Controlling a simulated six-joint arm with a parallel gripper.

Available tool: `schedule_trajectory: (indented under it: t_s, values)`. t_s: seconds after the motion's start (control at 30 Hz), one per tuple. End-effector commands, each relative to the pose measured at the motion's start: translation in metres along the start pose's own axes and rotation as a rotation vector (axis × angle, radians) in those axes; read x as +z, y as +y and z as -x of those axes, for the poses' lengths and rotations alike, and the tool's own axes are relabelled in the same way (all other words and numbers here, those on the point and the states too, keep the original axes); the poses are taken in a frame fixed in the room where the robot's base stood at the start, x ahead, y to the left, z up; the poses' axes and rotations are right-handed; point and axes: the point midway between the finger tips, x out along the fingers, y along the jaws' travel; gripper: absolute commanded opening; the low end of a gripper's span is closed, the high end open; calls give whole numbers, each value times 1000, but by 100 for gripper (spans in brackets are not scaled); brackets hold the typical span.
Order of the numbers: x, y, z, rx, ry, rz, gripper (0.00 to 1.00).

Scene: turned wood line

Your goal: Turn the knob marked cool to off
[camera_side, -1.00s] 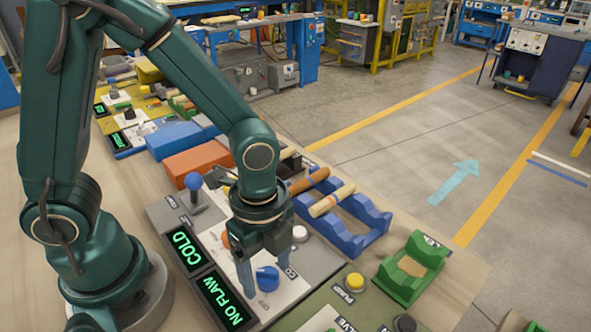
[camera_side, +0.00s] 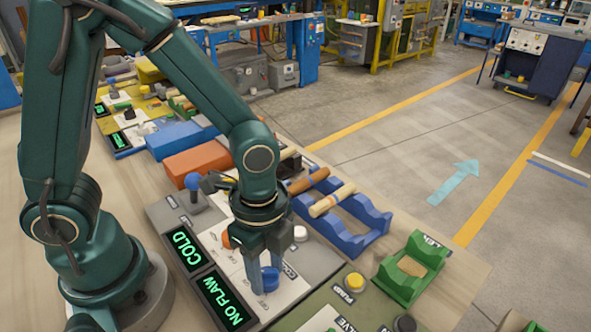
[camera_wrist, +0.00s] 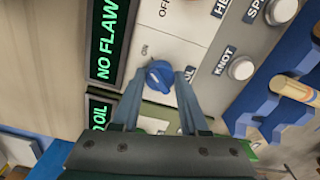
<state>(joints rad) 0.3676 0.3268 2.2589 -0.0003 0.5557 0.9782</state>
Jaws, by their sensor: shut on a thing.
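The blue knob (camera_wrist: 159,74) sits on a white plate on the grey panel, with an "ON" mark beside it in the wrist view. In the side view the knob (camera_side: 270,279) shows partly behind a finger, next to a label starting "COO". My gripper (camera_wrist: 157,78) points down over the panel, its two fingers shut on the blue knob, one on each side. In the side view my gripper (camera_side: 262,274) covers part of the knob and plate. An orange knob (camera_side: 227,240) is mostly hidden behind my gripper.
Displays read "COLD" (camera_side: 186,248) and "NO FLAW" (camera_side: 222,300). A blue-topped lever (camera_side: 193,182) stands at the panel's left. A white button (camera_side: 300,233), a yellow button (camera_side: 354,281), a blue rack (camera_side: 345,222) with turned wood and a green holder (camera_side: 412,268) are nearby.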

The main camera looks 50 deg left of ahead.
Motion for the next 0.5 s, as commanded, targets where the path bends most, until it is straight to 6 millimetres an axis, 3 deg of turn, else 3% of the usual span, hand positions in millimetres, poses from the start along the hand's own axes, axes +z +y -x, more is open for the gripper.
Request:
schedule_trajectory:
  t_s: [0.5]
  values:
    - [0, 0, 0, 0, -1, 460, 0]
